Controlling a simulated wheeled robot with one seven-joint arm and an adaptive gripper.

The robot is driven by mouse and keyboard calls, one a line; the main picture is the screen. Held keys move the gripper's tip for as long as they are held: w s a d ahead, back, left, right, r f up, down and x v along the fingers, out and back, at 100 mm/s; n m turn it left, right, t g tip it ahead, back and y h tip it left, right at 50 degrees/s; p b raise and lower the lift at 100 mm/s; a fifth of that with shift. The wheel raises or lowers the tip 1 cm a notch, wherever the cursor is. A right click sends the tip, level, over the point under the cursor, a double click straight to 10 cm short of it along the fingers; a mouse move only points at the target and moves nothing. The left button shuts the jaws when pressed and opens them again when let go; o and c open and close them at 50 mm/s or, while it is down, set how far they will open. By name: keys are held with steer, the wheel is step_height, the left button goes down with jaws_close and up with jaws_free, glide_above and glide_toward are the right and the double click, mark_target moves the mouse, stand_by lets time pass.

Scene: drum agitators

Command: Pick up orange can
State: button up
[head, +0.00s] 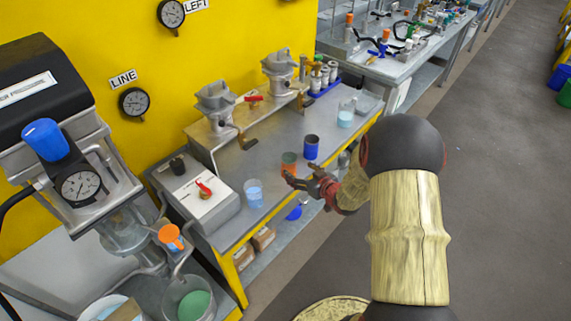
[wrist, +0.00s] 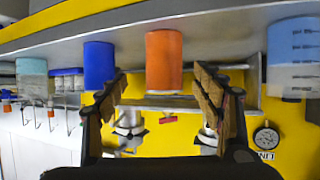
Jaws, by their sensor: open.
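The orange can (head: 288,163) stands on the grey workbench (head: 233,222) near its yellow front edge; its lower part is partly covered by my gripper in the head view. My gripper (head: 304,181) is at the bench edge, right beside the can, with its fingers pointing toward the bench. In the wrist view, which is upside down, the orange can (wrist: 164,58) lies ahead, roughly centred between the two spread fingers of my gripper (wrist: 160,85). The gripper is open and nothing is held. Whether the fingertips have reached the can's sides is hard to tell.
A blue can (head: 311,148) stands close behind the orange one and shows near a finger in the wrist view (wrist: 99,65). A beaker of blue liquid (head: 254,194) stands to the left, another beaker (head: 346,113) farther back. Metal valve funnels (head: 217,104) stand behind.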

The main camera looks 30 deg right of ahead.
mark_target(285, 160)
steer(key=shift+w+a+r, duration=0.15)
steer(key=shift+r, duration=0.35)
steer(key=shift+w+a+t, duration=0.1)
steer(key=shift+w+t, duration=0.2)
steer(key=b+x, duration=0.1)
steer(key=x, duration=0.2)
steer(key=b+x, duration=0.2)
steer(key=x, duration=0.1)
steer(key=shift+w+a+f, duration=0.2)
steer(key=shift+f, duration=0.35)
steer(key=shift+w, duration=0.25)
steer(key=shift+c, duration=0.7)
steer(key=c, duration=1.1)
steer(key=shift+r, duration=0.3)
steer(key=shift+c, duration=0.5)
